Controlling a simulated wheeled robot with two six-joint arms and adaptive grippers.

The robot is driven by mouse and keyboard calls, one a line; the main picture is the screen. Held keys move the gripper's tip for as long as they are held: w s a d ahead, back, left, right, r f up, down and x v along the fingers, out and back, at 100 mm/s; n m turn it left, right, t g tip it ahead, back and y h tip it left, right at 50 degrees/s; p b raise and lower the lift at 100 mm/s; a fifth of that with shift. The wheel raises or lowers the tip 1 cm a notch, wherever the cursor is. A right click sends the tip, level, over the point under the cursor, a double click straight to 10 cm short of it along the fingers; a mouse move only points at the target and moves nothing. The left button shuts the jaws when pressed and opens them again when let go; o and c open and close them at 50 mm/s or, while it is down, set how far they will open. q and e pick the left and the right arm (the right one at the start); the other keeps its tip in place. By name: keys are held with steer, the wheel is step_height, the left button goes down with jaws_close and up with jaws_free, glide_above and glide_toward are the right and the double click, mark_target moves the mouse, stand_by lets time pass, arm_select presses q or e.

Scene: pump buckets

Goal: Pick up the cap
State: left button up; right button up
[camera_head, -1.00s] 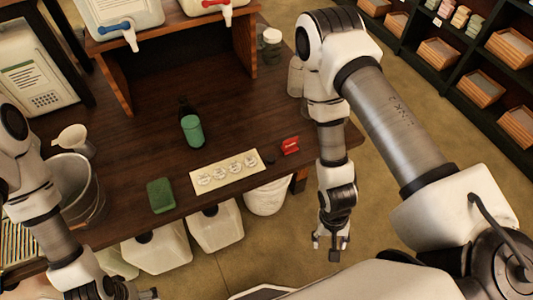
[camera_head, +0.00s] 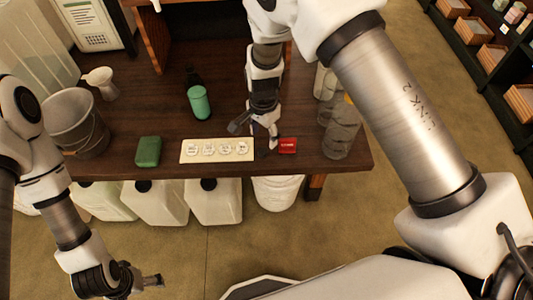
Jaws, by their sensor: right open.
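The small dark round cap (camera_head: 262,147) lies on the wooden table between the cream card with white discs and the red box. It is mostly hidden by my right gripper and hard to make out against the dark wood. My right gripper (camera_head: 254,134) points down just above it, with its fingers spread apart and nothing held. My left gripper (camera_head: 152,281) is low at the left, in front of the table, over the floor. Its fingers are too small to judge.
The cream card (camera_head: 184,151) lies left of my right gripper and the red box (camera_head: 288,146) right of it. A green bottle (camera_head: 200,104), a green sponge (camera_head: 148,152), a metal bucket (camera_head: 75,122) and clear jars (camera_head: 341,132) stand on the table. White jugs (camera_head: 158,203) stand below.

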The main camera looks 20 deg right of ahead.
mark_target(263, 151)
steer(key=shift+w+a, duration=0.2)
steer(key=shift+w, duration=0.1)
steer(key=f, duration=0.2)
steer(key=f+p, duration=0.1)
steer(key=f, duration=0.1)
steer(key=f+p, duration=0.1)
steer(key=f, duration=0.1)
steer(key=shift+s+d+f, duration=0.1)
steer(key=shift+s+f, duration=0.15)
steer(key=shift+f, duration=0.05)
steer(key=shift+w+f, duration=0.1)
steer(key=shift+f, duration=0.35)
steer(key=c, duration=0.8)
